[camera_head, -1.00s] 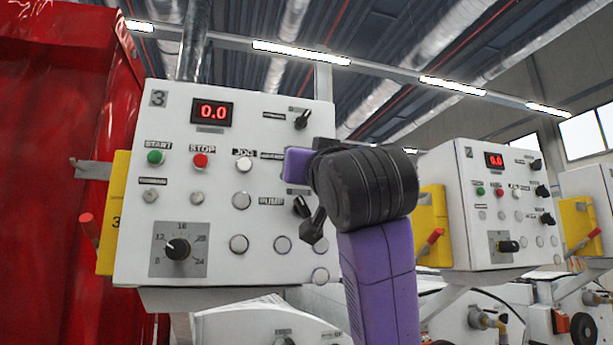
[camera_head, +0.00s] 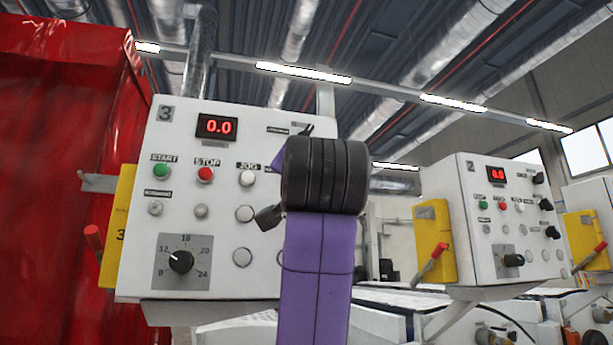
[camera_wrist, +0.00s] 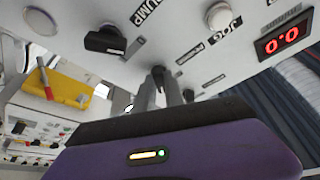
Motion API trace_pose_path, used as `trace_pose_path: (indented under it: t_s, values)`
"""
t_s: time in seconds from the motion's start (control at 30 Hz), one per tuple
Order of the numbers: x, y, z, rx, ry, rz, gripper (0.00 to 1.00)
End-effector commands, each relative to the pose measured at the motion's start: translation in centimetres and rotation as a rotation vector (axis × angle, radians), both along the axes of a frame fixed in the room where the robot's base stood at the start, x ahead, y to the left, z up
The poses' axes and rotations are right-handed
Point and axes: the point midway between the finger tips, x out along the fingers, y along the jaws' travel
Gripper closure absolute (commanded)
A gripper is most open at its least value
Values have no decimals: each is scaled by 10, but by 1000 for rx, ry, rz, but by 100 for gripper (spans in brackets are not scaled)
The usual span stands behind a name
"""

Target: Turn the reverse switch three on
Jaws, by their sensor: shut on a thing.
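The number 3 control panel (camera_head: 225,150) is white and stands left of centre in the head view. In the wrist view my gripper (camera_wrist: 160,80) has its two grey fingers closed around a small dark switch knob (camera_wrist: 158,71) on the panel face. The knob sits between the PUMP switch (camera_wrist: 105,41) and the JOG button (camera_wrist: 220,16), beside a small label. I cannot read the label clearly or tell the knob's angle. In the head view my purple and black arm hides this knob and my fingertips.
Panel 3 has a red 0.0 display (camera_head: 217,127), a green START button (camera_head: 161,171), a red STOP button (camera_head: 205,174) and a dial (camera_head: 181,261). A dark upper switch (camera_head: 307,130) shows just above my arm. Panel 2 (camera_head: 480,235) stands to the right.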

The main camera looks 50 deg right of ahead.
Motion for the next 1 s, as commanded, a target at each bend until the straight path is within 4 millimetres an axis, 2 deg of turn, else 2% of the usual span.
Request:
trace_pose_path:
  t_s: [0.27,0.3,0.4,0.77,1.0]
  values:
    - [-1,-1,1,1,-4,-1,100]
    - [-1,-1,1,1,-4,-1,83]
    - [-1,-1,1,0,-3,-2,65]
    - [-2,2,-1,0,-3,0,65]
    - [-24,25,-14,-2,-5,1,65]
